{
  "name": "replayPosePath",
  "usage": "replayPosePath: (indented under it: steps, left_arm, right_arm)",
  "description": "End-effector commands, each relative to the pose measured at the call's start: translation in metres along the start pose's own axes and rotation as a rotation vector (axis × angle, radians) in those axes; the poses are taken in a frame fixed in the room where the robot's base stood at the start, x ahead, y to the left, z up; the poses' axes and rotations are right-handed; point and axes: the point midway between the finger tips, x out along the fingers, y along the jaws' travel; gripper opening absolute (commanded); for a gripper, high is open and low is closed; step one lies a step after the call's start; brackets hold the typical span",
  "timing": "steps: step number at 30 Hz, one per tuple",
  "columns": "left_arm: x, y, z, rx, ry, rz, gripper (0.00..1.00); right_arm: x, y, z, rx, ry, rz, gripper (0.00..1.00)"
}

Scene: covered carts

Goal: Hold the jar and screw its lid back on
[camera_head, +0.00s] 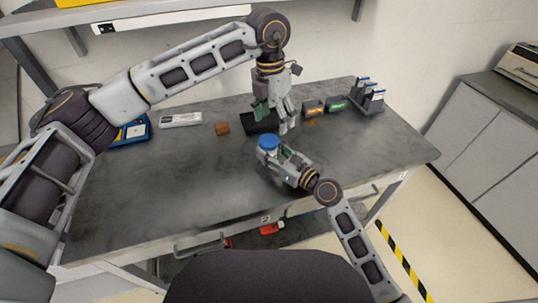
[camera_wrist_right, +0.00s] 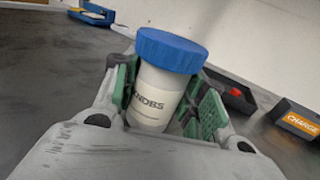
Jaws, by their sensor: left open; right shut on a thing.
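The jar (camera_wrist_right: 158,95) is a white cylinder with the letters "NOBS" showing on its side. A ribbed blue lid (camera_wrist_right: 172,50) sits on its top; whether it is threaded tight I cannot tell. The lid (camera_head: 268,142) also shows in the head view, while the jar's body is mostly hidden there. My right gripper (camera_head: 275,159) is shut around the jar's body, with a green-padded finger on each side, below the lid. My left gripper (camera_head: 275,118) is open and empty, pointing down, above and just behind the lid, apart from it.
A black tray (camera_head: 250,124) lies behind the jar, with a brown block (camera_head: 222,128) to its left. Labelled bins (camera_head: 313,108) and a rack (camera_head: 369,97) stand back right. A white box (camera_head: 180,119) and blue case (camera_head: 134,131) lie back left. The front table is clear.

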Motion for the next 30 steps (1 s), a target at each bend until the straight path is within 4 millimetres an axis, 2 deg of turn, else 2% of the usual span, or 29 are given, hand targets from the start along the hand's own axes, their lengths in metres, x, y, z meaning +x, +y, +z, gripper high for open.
replayPosePath:
  steps: [30]
  left_arm:
    - [-0.0024,0.0088,-0.0034,-0.813,-0.003,0.042,0.71]
  right_arm:
    - [0.0,0.0,0.0004,0.0,-0.001,0.0,0.0]
